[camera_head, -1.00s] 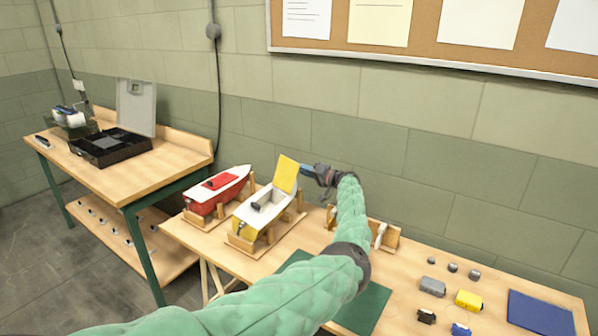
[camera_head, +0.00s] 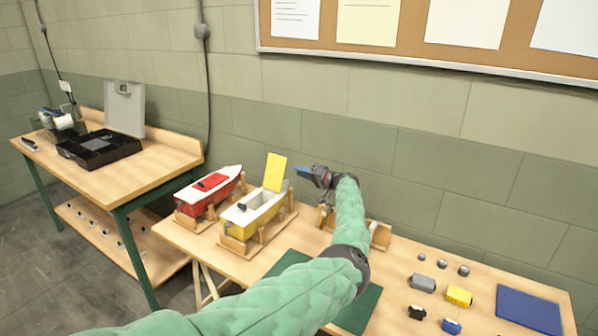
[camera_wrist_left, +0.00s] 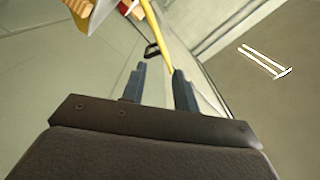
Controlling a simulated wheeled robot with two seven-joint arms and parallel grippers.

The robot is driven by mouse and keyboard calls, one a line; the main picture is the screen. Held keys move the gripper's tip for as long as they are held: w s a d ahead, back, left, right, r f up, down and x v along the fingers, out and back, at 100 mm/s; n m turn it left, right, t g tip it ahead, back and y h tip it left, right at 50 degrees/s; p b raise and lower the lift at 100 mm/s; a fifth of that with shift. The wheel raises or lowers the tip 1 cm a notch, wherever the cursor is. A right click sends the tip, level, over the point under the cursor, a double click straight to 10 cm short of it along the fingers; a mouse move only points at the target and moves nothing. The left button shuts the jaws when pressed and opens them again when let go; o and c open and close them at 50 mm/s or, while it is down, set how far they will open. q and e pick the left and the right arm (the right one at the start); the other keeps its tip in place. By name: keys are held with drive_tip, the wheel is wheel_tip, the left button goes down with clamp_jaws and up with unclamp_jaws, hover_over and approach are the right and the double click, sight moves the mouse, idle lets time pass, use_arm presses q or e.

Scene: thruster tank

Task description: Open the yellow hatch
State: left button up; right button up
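The yellow hatch (camera_head: 275,172) stands raised, nearly upright, on the yellow-and-white boat (camera_head: 250,212), and the boat's inside shows open. The boat rests on a wooden cradle. My left gripper (camera_head: 300,170) is just right of the hatch at about the height of its upper half, with a small gap between them. In the left wrist view its two fingers (camera_wrist_left: 159,82) are apart with nothing between them. The hatch shows there as a thin yellow edge (camera_wrist_left: 157,42) beyond the fingertips. My right gripper is not in view.
A red boat (camera_head: 208,188) on a cradle stands left of the yellow one. A green mat (camera_head: 358,310), small coloured blocks (camera_head: 458,296) and a blue mat (camera_head: 528,311) lie to the right. Another table at left holds an open black case (camera_head: 98,148).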

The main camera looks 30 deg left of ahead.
use_arm(q)
drive_tip(key=d+p, duration=0.1)
drive_tip(key=d, duration=0.5)
drive_tip(key=shift+s, duration=0.2)
idle(0.4)
drive_tip(key=shift+p, duration=0.4)
